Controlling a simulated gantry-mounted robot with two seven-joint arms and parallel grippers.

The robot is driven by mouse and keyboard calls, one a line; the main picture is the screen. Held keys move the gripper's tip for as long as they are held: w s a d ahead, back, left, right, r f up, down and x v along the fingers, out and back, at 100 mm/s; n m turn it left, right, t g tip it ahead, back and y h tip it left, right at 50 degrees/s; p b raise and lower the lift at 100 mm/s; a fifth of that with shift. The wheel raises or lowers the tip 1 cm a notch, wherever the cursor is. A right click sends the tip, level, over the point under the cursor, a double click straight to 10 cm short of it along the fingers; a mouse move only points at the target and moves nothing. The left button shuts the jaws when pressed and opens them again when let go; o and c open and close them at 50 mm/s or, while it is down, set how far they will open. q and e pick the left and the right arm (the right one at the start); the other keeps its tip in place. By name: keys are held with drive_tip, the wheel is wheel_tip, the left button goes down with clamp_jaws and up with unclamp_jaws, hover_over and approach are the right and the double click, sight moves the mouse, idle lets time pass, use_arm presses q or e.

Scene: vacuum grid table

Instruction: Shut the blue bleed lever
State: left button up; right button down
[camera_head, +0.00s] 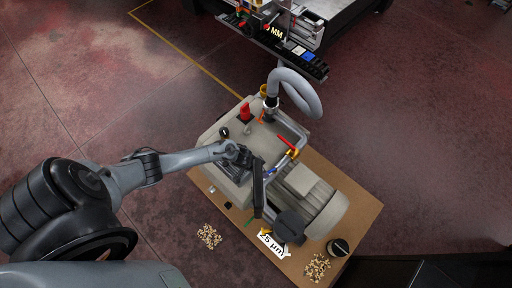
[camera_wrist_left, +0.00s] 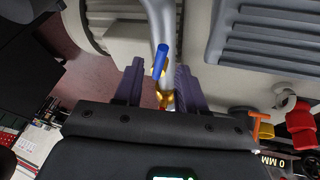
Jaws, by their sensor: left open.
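The blue bleed lever (camera_wrist_left: 160,61) sits on a brass valve (camera_wrist_left: 164,78) on a grey pipe (camera_wrist_left: 161,18) in the left wrist view. It points roughly along the pipe, tilted slightly. My left gripper (camera_wrist_left: 158,75) is open, with one purple-grey finger on each side of the lever and gaps between. In the head view a little blue of the lever (camera_head: 270,170) shows beside my left gripper (camera_head: 265,174), over the pump. The lower part of the valve is hidden behind the gripper body in the wrist view. My right gripper is not in view.
The beige pump (camera_head: 322,208) stands on a brown board (camera_head: 361,206). A red lever (camera_head: 287,141), a red knob (camera_head: 245,112) and a thick grey hose (camera_head: 302,92) are near the pipe. A label (camera_head: 272,244) and piles of small pieces (camera_head: 208,236) lie at the front.

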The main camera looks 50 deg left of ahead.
use_arm(q)
drive_tip(key=p+v, duration=0.1)
drive_tip(key=v, duration=0.7)
drive_tip(key=shift+r+p, duration=0.2)
drive_tip(key=shift+p, duration=0.15)
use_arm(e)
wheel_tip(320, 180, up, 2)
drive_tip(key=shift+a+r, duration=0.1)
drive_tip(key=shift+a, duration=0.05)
use_arm(q)
drive_tip(key=shift+s+a, duration=0.1)
